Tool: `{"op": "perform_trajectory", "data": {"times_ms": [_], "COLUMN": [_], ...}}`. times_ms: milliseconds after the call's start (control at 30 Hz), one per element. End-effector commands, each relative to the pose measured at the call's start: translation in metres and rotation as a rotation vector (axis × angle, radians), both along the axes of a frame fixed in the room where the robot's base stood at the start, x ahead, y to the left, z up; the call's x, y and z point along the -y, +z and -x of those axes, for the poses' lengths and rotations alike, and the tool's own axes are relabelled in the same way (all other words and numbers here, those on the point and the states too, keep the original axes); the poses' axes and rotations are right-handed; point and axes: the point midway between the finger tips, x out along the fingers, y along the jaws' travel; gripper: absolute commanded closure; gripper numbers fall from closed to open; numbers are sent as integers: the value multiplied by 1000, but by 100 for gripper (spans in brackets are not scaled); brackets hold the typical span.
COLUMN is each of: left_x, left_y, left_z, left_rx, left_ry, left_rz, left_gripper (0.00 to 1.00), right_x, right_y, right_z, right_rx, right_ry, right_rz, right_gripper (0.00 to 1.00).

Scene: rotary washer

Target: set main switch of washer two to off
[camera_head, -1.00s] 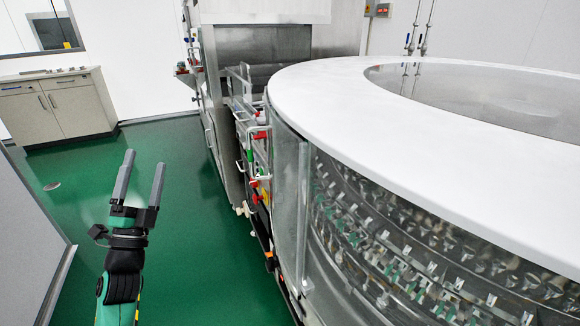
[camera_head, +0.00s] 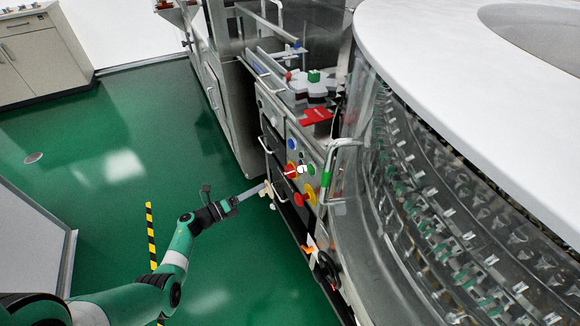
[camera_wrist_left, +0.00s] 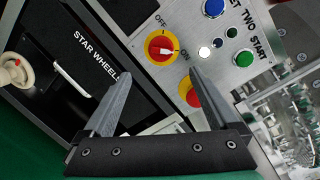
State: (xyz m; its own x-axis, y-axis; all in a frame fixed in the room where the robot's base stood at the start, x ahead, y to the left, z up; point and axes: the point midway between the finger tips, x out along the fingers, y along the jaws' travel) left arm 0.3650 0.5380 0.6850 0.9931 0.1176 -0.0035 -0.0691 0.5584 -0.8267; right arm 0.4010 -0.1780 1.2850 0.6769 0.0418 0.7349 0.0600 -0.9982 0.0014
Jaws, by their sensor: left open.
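The main switch is a red rotary handle on a yellow disc (camera_wrist_left: 161,46), with OFF and ON lettering beside it. Its pale mark appears to lie toward the ON side. My left gripper (camera_head: 263,187) is open and empty, in front of the panel. In the left wrist view, the open left gripper (camera_wrist_left: 160,75) has its fingers spread below the switch, which lies between their directions; contact cannot be told. My right gripper is not in view.
A red-and-yellow emergency button (camera_wrist_left: 189,93) is partly covered by one finger. Blue (camera_wrist_left: 213,7) and green (camera_wrist_left: 243,58) buttons sit nearby. A pale handwheel (camera_wrist_left: 14,72) is at left. A bent rail (camera_head: 335,165) stands beside the panel. Green floor is open at left.

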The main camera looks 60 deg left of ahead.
Motion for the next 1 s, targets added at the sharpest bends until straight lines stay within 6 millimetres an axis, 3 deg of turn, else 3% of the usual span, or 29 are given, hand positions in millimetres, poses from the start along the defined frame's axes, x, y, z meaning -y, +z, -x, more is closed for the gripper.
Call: {"op": "perform_trajectory", "data": {"times_ms": [167,600,767,1000], "left_x": [-2,-12,-14,-14], "left_y": [-1,-3,0,2], "left_z": [-14,-103,-115,-116], "left_rx": [2,4,4,2], "left_ry": [-3,-1,0,2], "left_rz": [-2,-1,0,0], "left_gripper": [6,6,6,6], "right_x": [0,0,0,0], "right_y": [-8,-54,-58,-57], "right_z": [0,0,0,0], "right_rx": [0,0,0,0], "right_ry": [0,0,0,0], "right_rz": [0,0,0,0], "right_gripper": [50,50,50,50]}}
